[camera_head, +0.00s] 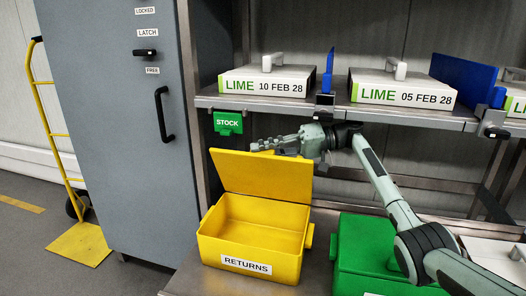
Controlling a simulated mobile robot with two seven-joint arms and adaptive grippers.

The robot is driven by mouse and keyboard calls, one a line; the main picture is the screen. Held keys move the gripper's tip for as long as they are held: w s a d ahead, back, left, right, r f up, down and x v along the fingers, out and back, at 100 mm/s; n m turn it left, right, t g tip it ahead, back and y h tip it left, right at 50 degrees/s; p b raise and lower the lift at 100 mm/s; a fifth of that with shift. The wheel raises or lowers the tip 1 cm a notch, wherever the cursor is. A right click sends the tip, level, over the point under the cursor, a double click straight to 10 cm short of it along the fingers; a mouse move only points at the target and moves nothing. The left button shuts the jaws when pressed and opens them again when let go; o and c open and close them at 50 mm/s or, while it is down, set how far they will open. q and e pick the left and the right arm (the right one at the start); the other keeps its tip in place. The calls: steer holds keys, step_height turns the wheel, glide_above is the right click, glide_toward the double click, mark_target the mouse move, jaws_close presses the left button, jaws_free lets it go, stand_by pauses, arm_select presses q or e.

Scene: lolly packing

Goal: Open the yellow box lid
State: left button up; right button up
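The yellow box (230,248) stands on the lower shelf with a RETURNS label (246,265) on its front. Its lid (262,175) is raised and leans back from the rear edge, so the empty inside shows. My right gripper (257,146) reaches in from the right, with its fingers pointing left at the lid's top edge. I cannot tell whether it touches the lid, or how far apart the fingers are. My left gripper is not in view.
A green box (375,250) stands right of the yellow one, partly behind my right arm. The upper shelf (240,102) holds LIME boxes (268,80) and blue dividers (328,70). A grey cabinet (125,190) stands at left, beside a yellow hand truck (80,243).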

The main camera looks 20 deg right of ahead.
steer(key=o, duration=0.4)
steer(key=shift+o, duration=0.2)
steer(key=v, duration=0.7)
steer(key=shift+d, duration=0.25)
steer(key=shift+s+r, duration=0.1)
steer(key=shift+s, duration=0.05)
steer(key=shift+c, duration=0.5)
